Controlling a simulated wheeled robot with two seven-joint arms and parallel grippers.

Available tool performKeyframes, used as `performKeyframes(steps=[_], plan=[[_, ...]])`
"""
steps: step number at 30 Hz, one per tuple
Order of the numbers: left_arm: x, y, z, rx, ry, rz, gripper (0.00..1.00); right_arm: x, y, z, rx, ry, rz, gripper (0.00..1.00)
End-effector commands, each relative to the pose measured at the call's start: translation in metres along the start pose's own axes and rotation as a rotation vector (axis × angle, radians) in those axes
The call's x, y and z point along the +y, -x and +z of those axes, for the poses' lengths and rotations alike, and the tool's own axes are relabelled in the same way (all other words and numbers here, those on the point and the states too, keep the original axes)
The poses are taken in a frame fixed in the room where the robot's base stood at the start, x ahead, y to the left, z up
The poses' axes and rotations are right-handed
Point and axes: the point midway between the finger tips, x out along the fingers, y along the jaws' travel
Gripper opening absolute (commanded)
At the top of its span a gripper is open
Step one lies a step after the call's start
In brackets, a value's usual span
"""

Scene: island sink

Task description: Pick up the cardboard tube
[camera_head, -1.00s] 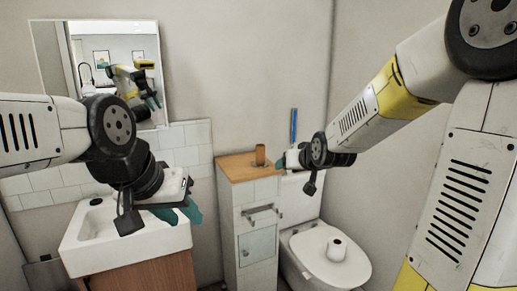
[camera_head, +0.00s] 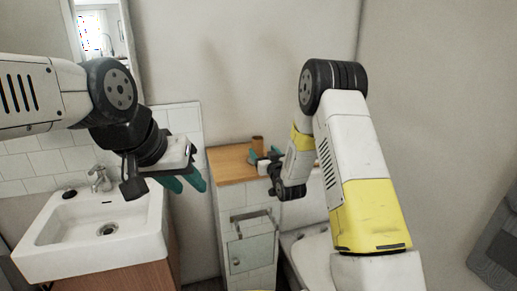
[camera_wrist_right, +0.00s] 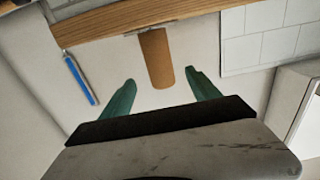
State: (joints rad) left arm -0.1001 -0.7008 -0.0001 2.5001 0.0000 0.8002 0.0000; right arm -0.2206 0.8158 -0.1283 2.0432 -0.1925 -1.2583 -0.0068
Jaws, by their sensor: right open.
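The brown cardboard tube (camera_head: 257,143) stands upright on the wooden top of the narrow cabinet. It also shows in the right wrist view (camera_wrist_right: 156,58), where the picture is turned over and the tube hangs from the wooden top. My right gripper (camera_head: 263,158) is open and empty at the cabinet top, close to the tube. My left gripper (camera_head: 185,182) is open and empty, in front of the wall between sink and cabinet.
The wooden cabinet top (camera_head: 228,163) has bare room left of the tube. A white sink (camera_head: 60,262) with a tap (camera_head: 99,179) is at left. The toilet (camera_head: 315,250) is partly hidden by my right arm. A blue-handled item (camera_wrist_right: 80,80) shows in the right wrist view.

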Motion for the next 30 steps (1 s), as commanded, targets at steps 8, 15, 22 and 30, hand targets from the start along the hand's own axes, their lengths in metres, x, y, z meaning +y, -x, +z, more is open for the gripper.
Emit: performKeyframes(steps=[8,15,22,30], plan=[[0.0,0.0,0.0,-0.001,0.0,0.0,0.36,-0.001,-0.039,-0.005,0.0,0.001,0.001,0.71],[0.0,0.0,0.0,0.0,0.0,0.0,0.36,-0.001,-0.054,-0.005,-0.001,-0.001,0.001,0.71],[0.0,0.0,0.0,-0.001,0.0,0.0,0.36,-0.001,-0.053,-0.005,-0.002,-0.001,0.001,0.55],[0.0,0.0,0.0,-0.001,0.0,0.0,0.36,-0.001,-0.053,-0.005,-0.002,-0.001,0.001,0.07]])
